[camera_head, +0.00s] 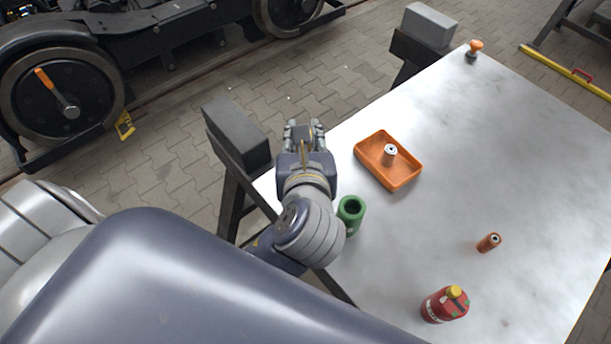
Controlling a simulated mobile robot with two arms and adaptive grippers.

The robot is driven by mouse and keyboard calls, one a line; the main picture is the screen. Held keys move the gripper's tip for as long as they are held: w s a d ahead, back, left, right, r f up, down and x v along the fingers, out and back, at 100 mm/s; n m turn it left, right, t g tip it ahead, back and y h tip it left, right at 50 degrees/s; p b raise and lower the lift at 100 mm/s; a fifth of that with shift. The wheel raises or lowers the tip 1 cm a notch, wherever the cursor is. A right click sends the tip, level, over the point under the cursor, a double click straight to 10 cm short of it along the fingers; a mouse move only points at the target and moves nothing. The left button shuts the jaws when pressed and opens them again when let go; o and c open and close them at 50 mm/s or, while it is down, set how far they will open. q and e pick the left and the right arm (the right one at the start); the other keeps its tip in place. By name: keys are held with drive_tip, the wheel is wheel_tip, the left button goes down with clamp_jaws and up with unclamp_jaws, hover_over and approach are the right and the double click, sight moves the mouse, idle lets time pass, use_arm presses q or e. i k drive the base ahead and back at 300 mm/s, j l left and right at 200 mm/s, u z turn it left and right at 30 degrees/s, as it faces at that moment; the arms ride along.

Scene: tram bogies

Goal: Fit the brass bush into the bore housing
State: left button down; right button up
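A green cylinder with an open round bore (351,213), apparently the bore housing, stands near the left edge of the table. Two small copper-brown cylinders with pale, holed ends are in view; I cannot tell which is the brass bush. One cylinder (390,154) stands upright in an orange tray (404,181). The other cylinder (489,242) is on the bare table to the right and looks tilted or lying. My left gripper (304,124) is beyond the table's left edge, left of the tray, with its fingers apart and nothing between them. My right gripper is out of view.
A red container with a yellow cap (445,304) stands near the table's front. An orange-topped knob (474,49) is at the far corner. Grey blocks (236,132) on dark supports flank the table's left side. The table's right half (540,160) is mostly clear.

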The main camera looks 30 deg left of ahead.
sight(349, 217)
drive_tip(key=j+u, duration=0.2)
drive_tip(key=l+z, duration=0.1)
drive_tip(key=z, duration=0.2)
drive_tip(key=k+z, duration=0.15)
drive_tip(key=z, duration=0.25)
drive_tip(key=k+j+z, duration=0.1)
drive_tip(key=z, duration=0.25)
drive_tip(key=k+z, duration=0.2)
drive_tip(key=z, duration=0.2)
drive_tip(key=k+l, duration=0.15)
drive_tip(key=k, duration=0.15)
drive_tip(key=k+l, duration=0.2)
drive_tip(key=k, duration=0.15)
